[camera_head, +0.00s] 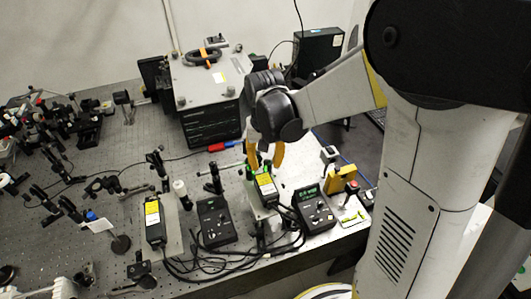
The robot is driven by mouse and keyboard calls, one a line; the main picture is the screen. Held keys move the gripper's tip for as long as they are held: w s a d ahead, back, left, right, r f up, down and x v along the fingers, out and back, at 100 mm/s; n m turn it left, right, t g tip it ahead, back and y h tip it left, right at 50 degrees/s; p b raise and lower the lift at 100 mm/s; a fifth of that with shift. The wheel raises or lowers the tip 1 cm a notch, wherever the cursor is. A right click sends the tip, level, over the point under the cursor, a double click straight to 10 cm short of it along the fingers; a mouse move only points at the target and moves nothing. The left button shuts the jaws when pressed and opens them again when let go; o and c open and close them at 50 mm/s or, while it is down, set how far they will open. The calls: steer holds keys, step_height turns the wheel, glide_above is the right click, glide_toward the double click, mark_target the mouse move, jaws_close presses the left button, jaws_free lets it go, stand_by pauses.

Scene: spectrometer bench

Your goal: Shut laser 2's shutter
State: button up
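Two small black laser boxes with yellow labels are on the bench in the head view. One laser (154,221) is at the left, and the other laser (266,186) is at the right on a pale mount. I cannot read a number on either, so I cannot tell which is laser 2. My gripper (265,160) points down just behind the right laser's far end. Its two orange-yellow fingers are spread apart, with green light around them. A shutter is not clearly distinguishable there; the gripper partly hides that area. I cannot tell whether the fingers touch anything.
Black controllers stand beside the lasers, one in the middle (216,221) and one at the right (314,209). Loose black cables (235,262) lie near the front edge. A yellow block (340,179) stands at right. Crowded optics fill the left; a grey instrument (208,80) stands at the back.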

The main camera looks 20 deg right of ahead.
mark_target(265, 162)
step_height(265, 162, up, 12)
steer(key=shift+s+f, duration=0.2)
steer(key=shift+f, duration=0.05)
steer(key=shift+a+f, duration=0.1)
